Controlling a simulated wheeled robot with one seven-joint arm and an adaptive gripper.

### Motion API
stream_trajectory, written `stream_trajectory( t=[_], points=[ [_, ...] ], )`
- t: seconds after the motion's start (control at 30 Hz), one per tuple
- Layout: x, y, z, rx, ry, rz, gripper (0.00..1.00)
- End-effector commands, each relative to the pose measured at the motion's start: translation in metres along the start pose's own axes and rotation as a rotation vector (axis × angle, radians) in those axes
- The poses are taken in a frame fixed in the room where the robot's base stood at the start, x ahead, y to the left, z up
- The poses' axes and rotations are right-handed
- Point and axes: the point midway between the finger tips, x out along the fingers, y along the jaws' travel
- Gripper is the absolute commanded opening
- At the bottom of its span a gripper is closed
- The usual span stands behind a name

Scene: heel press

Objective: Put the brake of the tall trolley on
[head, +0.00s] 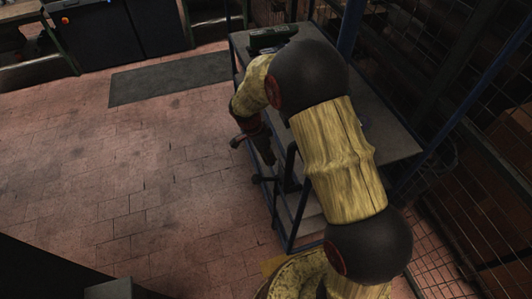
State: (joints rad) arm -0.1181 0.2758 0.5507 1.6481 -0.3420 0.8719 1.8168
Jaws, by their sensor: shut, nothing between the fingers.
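The tall trolley (398,143) has a blue frame and grey shelves, and it stands right of the middle in the head view. My arm reaches across it and hides much of its top and near side.
A dark green case (272,38) lies on the trolley's top. Wire mesh panels (490,190) close off the right side. A dark mat (170,78) lies on the floor, and a dark cabinet (110,38) stands at the back left. The tiled floor (150,175) left of the trolley is clear.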

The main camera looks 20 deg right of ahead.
Motion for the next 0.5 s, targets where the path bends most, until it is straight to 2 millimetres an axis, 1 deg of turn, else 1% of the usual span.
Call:
stream_trajectory(
  t=[0.03, 0.13, 0.2, 0.3, 0.5],
  points=[
    [0.013, 0.001, 0.0, 0.0, 0.0, 0.005, 0.0],
    [0.029, 0.001, 0.003, -0.001, 0.0, 0.004, 0.0],
    [0.035, 0.001, 0.012, -0.003, 0.0, 0.002, 0.0],
    [0.043, 0.001, 0.021, -0.002, 0.0, 0.002, 0.0],
    [0.05, 0.001, 0.028, -0.001, -0.001, 0.0, 0.0]
  ],
)
